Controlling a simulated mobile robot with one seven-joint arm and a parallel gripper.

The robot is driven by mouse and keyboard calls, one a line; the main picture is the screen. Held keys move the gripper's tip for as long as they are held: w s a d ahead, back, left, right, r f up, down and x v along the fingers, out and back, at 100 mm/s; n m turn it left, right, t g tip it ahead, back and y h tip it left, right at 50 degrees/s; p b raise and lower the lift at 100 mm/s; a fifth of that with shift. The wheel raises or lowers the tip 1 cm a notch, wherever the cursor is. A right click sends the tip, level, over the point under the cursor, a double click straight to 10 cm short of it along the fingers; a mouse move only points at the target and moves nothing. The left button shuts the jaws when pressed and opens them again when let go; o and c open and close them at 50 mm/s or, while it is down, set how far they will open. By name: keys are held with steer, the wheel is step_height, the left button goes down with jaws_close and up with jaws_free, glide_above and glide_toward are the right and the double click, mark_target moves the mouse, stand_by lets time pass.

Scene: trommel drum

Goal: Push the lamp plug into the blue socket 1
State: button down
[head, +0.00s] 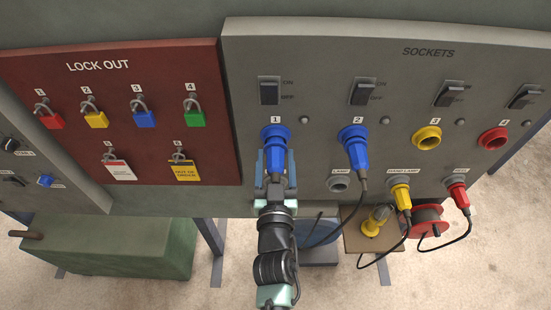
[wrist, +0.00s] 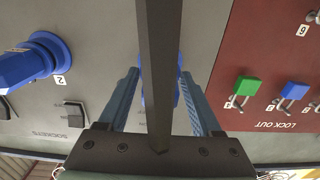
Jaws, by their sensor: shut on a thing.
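The blue socket 1 (head: 274,132) is on the grey panel, below its number and a switch. My gripper (head: 275,172) is directly in front of it, fingers pointing at the panel. It is shut on a blue plug, the lamp plug (head: 276,157), which lines up with the socket and appears to meet it. I cannot tell how deep it sits, and no cable from it can be made out. In the wrist view my gripper (wrist: 160,100) flanks a dark bar that hides most of the blue part behind it.
A blue plug (head: 357,154) with a dark cable sits in socket 2, close on the right. The grey holder (head: 339,184) below is empty. Yellow (head: 400,195) and red (head: 460,195) plugs are in holders to the right. The red lock-out board (head: 70,140) with padlocks is left.

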steer(key=shift+w, duration=0.4)
stand_by(0.5)
jaws_free()
steer(key=shift+s, duration=0.1)
steer(key=shift+s+f, duration=0.1)
steer(key=shift+s, duration=0.15)
steer(key=s+b, duration=0.3)
steer(key=s, duration=0.9)
steer(key=shift+s, duration=0.15)
